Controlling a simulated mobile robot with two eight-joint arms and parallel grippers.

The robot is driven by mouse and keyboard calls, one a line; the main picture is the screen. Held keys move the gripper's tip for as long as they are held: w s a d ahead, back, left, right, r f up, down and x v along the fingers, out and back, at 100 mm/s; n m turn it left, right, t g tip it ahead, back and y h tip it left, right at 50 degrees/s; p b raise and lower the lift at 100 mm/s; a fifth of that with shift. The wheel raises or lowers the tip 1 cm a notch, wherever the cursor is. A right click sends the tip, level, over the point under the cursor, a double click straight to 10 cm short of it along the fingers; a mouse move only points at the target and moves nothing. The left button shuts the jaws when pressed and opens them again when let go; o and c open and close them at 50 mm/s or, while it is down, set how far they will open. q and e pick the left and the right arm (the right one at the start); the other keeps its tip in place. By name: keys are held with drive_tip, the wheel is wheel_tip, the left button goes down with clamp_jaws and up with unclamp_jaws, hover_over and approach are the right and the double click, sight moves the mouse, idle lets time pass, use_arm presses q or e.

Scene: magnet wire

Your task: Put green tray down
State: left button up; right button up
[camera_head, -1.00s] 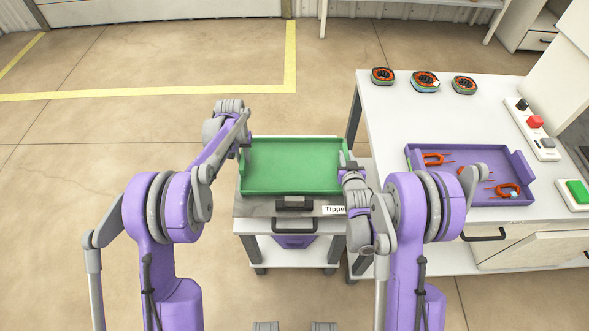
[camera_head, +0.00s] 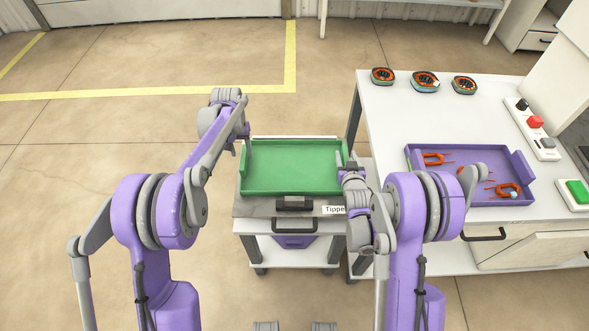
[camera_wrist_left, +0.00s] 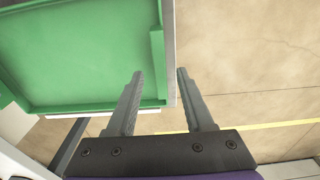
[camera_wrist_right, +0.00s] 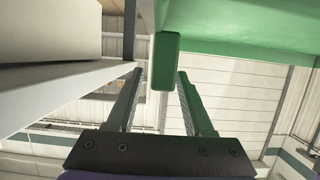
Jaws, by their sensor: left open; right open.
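The green tray (camera_head: 292,167) sits flat on top of a small grey trolley (camera_head: 262,209) in the head view. My left gripper (camera_head: 246,133) is at the tray's far left corner. In the left wrist view its two fingers (camera_wrist_left: 160,72) are apart and empty, with the green tray's edge (camera_wrist_left: 158,50) showing between them; I cannot tell the height gap. My right gripper (camera_head: 347,168) is at the tray's right side, partly hidden by its own wrist. In the right wrist view its open fingers (camera_wrist_right: 161,72) stand either side of a green end piece (camera_wrist_right: 166,62), with gaps visible.
A white workbench (camera_head: 400,125) stands close on the right. It holds a purple tray (camera_head: 470,160) with orange parts, several round orange-and-black parts (camera_head: 425,80) at the back, and button boxes (camera_head: 535,122). The floor left of the trolley is clear.

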drive_tip(key=shift+s, duration=0.15)
drive_tip(key=v, duration=0.7)
drive_tip(key=shift+s, duration=0.15)
use_arm(q)
wheel_tip(320, 180, up, 8)
drive_tip(key=shift+s, duration=0.3)
wheel_tip(320, 180, up, 6)
drive_tip(key=p, duration=0.3)
use_arm(e)
drive_tip(key=r, duration=0.1)
drive_tip(key=w+r, duration=0.1)
drive_tip(key=r, duration=0.2)
drive_tip(key=shift+w+r, duration=0.25)
drive_tip(key=shift+r, duration=0.05)
